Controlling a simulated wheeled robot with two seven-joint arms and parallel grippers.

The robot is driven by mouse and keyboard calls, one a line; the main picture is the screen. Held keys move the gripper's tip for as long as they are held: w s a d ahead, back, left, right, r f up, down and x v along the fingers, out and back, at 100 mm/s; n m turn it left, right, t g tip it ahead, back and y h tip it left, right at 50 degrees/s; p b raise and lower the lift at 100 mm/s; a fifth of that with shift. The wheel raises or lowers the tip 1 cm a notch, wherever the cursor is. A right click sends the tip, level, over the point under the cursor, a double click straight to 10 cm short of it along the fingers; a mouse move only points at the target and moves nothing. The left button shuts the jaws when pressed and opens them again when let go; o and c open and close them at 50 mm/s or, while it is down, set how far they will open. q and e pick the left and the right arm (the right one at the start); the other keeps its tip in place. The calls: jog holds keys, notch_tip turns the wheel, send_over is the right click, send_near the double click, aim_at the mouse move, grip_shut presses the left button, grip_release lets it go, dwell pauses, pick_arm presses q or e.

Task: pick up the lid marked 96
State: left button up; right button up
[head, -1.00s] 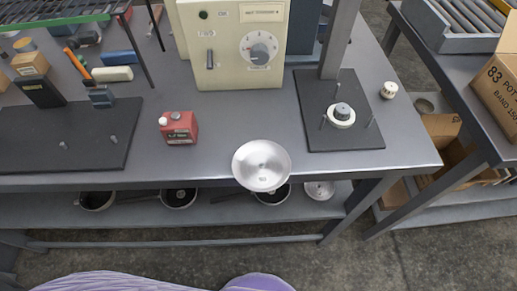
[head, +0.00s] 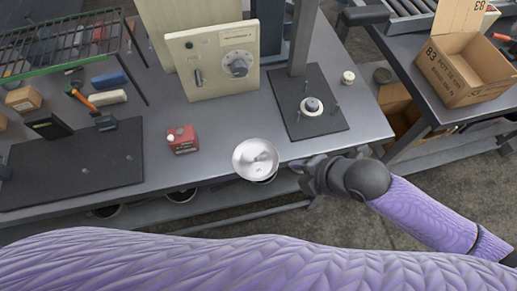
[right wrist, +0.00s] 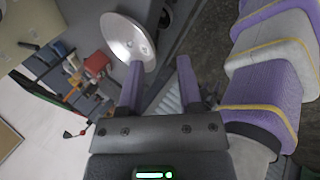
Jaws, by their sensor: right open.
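A round silvery metal lid (head: 256,158) lies at the front edge of the grey workbench, partly overhanging it. Its number is too small to read. It also shows in the right wrist view (right wrist: 128,42), above and left of the fingers. My right gripper (head: 298,166) is just right of the lid in the head view, apart from it. In the right wrist view the right gripper (right wrist: 160,75) has its two purple fingers spread, with nothing between them. My left gripper is not identifiable in these frames.
A red block-shaped container (head: 182,140) stands left of the lid. A cream control box (head: 212,60) with a dial is behind. A dark plate (head: 325,122) with pegs is to the right. Dark pans (head: 182,195) sit on the shelf below. An open cardboard box (head: 465,75) stands far right.

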aim_at(255, 160)
notch_tip(255, 160, up, 4)
jog(key=s+n, duration=0.2)
jog(key=a+b+x, duration=0.1)
jog(key=b+x, duration=0.2)
jog(key=x, duration=0.7)
jog(key=shift+s+n+g, duration=0.2)
jog(key=shift+n+g, duration=0.2)
jog(key=shift+a, duration=0.2)
jog(key=shift+c, duration=0.3)
grip_shut()
pick_arm(q)
jog(key=shift+s+d+f, duration=0.1)
jog(key=shift+f, duration=0.8)
